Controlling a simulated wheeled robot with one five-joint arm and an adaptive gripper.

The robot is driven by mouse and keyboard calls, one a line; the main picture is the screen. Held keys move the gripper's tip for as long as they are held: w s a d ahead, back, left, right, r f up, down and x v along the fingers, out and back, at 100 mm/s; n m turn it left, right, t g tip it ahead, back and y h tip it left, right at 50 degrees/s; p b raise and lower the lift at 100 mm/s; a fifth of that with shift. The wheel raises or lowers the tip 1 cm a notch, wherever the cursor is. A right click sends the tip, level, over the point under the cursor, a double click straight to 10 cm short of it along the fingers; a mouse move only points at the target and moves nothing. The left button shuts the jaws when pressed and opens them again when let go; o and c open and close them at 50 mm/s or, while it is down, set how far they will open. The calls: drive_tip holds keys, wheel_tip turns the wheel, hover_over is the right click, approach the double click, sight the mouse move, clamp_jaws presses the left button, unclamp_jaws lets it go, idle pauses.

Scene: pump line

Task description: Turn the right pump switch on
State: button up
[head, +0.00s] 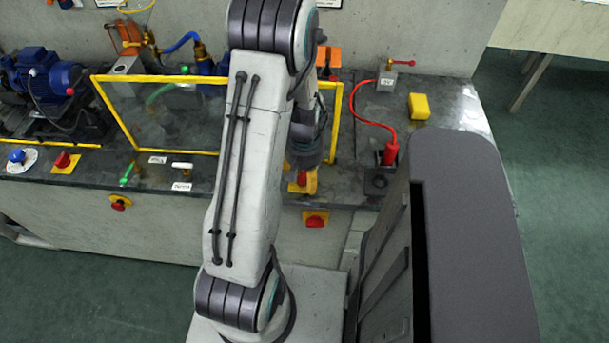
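On the bench top, a red knob on a yellow plate (301,178) shows just under my gripper and is partly covered by it; it looks like the right pump switch. My gripper (308,184) points down at this spot from behind my arm. Its fingers are mostly hidden and blend with the yellow, so I cannot tell whether they are open or touch the knob. The knob's angle cannot be read. A matching red knob on a yellow plate (65,161) sits at the bench's left.
Red knobs on yellow are on the bench front, at right (316,219) and left (120,202). A yellow-framed clear guard (160,115) stands behind. A red hose (372,122), yellow block (419,106) and red-handled valve (390,78) are at right. A blue motor (40,75) is at left.

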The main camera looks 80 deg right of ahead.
drive_tip(key=shift+o, duration=0.2)
clamp_jaws()
drive_tip(key=shift+m, duration=0.3)
drive_tip(key=m+b, duration=0.2)
drive_tip(key=m, duration=0.1)
drive_tip(key=shift+f, duration=0.1)
drive_tip(key=m+b, duration=0.1)
drive_tip(key=m, duration=0.1)
drive_tip(key=m+b, duration=0.1)
drive_tip(key=m, duration=0.2)
drive_tip(key=shift+w+a, duration=0.15)
drive_tip(key=shift+w, duration=0.05)
drive_tip(key=m+b, duration=0.1)
drive_tip(key=m, duration=0.4)
drive_tip(key=shift+w+b, duration=0.15)
drive_tip(key=shift+b, duration=0.15)
drive_tip(key=m+b, duration=0.1)
drive_tip(key=m, duration=0.3)
drive_tip(key=shift+w, duration=0.15)
drive_tip(key=shift+m, duration=0.3)
